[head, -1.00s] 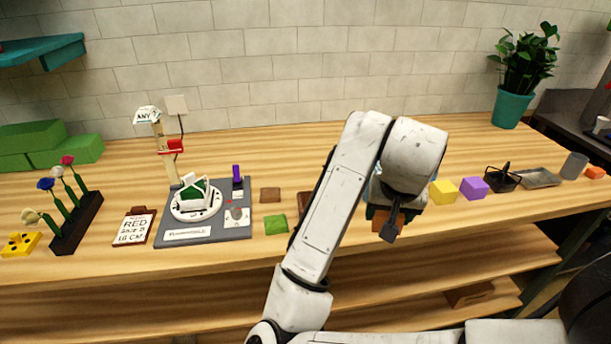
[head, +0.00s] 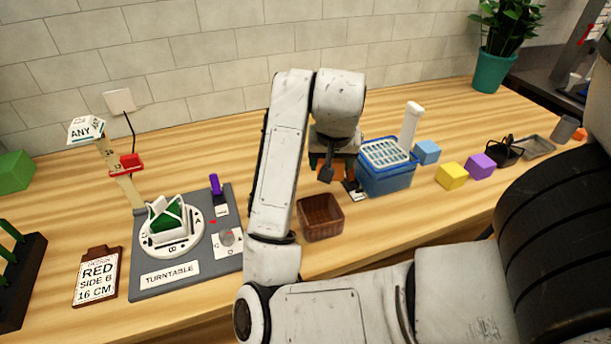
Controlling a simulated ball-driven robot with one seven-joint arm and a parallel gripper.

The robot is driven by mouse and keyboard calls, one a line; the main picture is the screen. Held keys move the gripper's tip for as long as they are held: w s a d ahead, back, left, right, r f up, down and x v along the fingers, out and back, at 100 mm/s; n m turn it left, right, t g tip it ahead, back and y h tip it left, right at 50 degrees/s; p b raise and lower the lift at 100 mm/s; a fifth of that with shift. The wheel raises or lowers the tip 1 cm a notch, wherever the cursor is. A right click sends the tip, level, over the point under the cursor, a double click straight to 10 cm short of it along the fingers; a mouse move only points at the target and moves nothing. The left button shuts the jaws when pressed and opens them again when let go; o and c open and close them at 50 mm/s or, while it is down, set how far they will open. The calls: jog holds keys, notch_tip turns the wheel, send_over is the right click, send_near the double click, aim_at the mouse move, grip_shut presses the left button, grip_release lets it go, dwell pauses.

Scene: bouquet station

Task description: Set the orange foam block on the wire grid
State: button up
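My gripper (head: 328,168) points down above the table at the middle of the head view, just left of the blue tub. An orange block (head: 347,167) shows at its dark fingers, partly hidden by the near finger, and appears held between them. A pale wire grid (head: 386,151) covers the top of the blue tub (head: 388,182). The block is left of the grid and apart from it.
A brown basket (head: 321,232) stands below my gripper. A turntable station (head: 170,268) is left.

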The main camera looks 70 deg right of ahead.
jog(key=b, duration=0.4)
send_near(308, 180)
jog(key=shift+s+d+f, duration=0.15)
jog(key=shift+d+f, duration=0.2)
jog(key=shift+d, duration=0.4)
jog(key=shift+w+d+f, duration=0.2)
jog(key=shift+w+f, duration=0.05)
jog(key=shift+f, duration=0.1)
jog(key=shift+w+d+f, duration=0.1)
jog(key=shift+f, duration=0.85)
jog(key=shift+w+d+f, duration=0.1)
jog(key=shift+w+f, duration=0.05)
jog(key=shift+f, duration=0.85)
jog(key=shift+f, duration=0.15)
jog(key=o, duration=1)
jog(key=shift+p+v, duration=1.6)
jog(key=shift+v, duration=4.55)
